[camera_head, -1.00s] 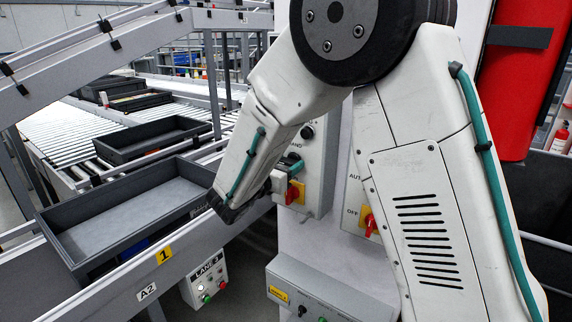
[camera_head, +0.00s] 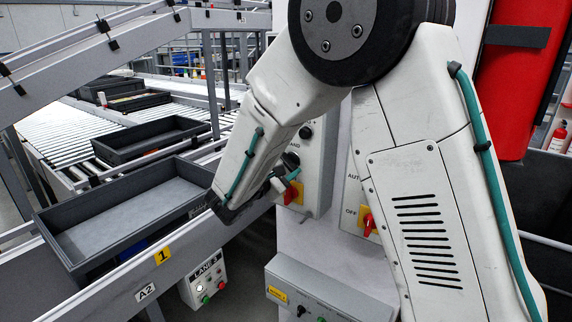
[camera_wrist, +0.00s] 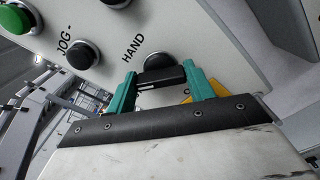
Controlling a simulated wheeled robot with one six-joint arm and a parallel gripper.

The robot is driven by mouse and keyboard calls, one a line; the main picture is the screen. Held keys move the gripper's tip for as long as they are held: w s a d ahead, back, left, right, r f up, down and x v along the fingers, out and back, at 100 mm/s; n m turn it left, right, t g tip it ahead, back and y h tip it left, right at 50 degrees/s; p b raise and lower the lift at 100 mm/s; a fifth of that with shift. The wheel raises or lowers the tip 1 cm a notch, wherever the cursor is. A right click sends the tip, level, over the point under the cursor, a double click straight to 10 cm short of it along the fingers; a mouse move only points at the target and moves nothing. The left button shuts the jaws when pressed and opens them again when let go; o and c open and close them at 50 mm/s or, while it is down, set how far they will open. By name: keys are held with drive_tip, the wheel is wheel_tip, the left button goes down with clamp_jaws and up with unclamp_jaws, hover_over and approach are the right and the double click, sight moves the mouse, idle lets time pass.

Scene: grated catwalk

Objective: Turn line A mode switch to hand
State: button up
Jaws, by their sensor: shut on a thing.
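A black mode switch (camera_wrist: 161,60) with the word HAND printed beside it shows in the wrist view, on a light grey control box (camera_wrist: 110,40). My gripper (camera_wrist: 159,73) has its teal fingers shut on the switch's black handle. In the head view my gripper (camera_head: 289,178) is at the front of the control box (camera_head: 321,165), where my arm partly hides the switch and its labels. The handle looks tilted, but its exact pointing is hidden by the fingers. No line A marking is readable on this box.
On the same box are a black JOG knob (camera_wrist: 83,54) and a green button (camera_wrist: 13,20). Below the gripper is a yellow plate (camera_head: 293,195). A red OFF/AUTO switch (camera_head: 369,224) is to the right. A lower box (camera_head: 325,290) and conveyor trays (camera_head: 125,215) stand nearby.

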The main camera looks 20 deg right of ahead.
drive_tip(key=m, duration=0.5)
drive_tip(key=shift+a, duration=0.1)
drive_tip(key=shift+f+m, duration=0.1)
drive_tip(key=shift+m, duration=2.4)
drive_tip(key=o, duration=1)
drive_tip(key=v, duration=0.7)
drive_tip(key=shift+s+a, duration=0.25)
drive_tip(key=shift+a, duration=0.05)
